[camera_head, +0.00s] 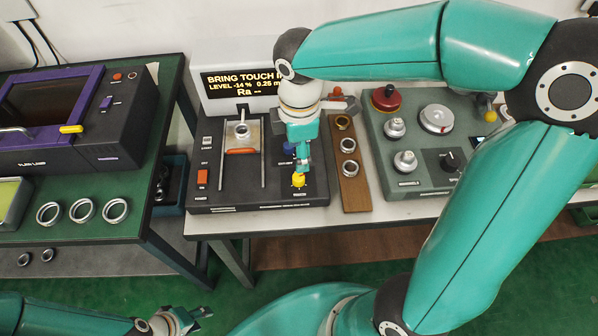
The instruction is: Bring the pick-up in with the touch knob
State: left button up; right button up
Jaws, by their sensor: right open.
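The dark tester (225,200) stands on the white-topped bench, with a yellow knob (298,180) at its front right. A blue knob (288,148) is partly hidden behind my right gripper. My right gripper (300,168) points down just above the yellow knob, open; I cannot tell whether it touches the knob. A metal ring (242,131) sits on the tester's stage between two rails. The pick-up cannot be made out clearly. The display (238,84) reads "BRING TOUCH", level -14 %, Ra blank, its right part hidden by my arm. My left gripper (203,319) is low at the bottom edge, apart from everything.
A wooden strip (354,190) with several rings lies right of the tester. Beyond it stands a grey-green unit (425,185) with a red knob and dials. A green table (90,232) at left holds a purple-framed machine (100,135) and several rings.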

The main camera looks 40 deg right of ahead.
aim_at(299, 177)
notch_tip(299, 177, down, 10)
jog(key=shift+d+r+b, duration=0.1)
jog(key=shift+r+b, duration=0.05)
jog(key=shift+b, duration=0.15)
grip_shut()
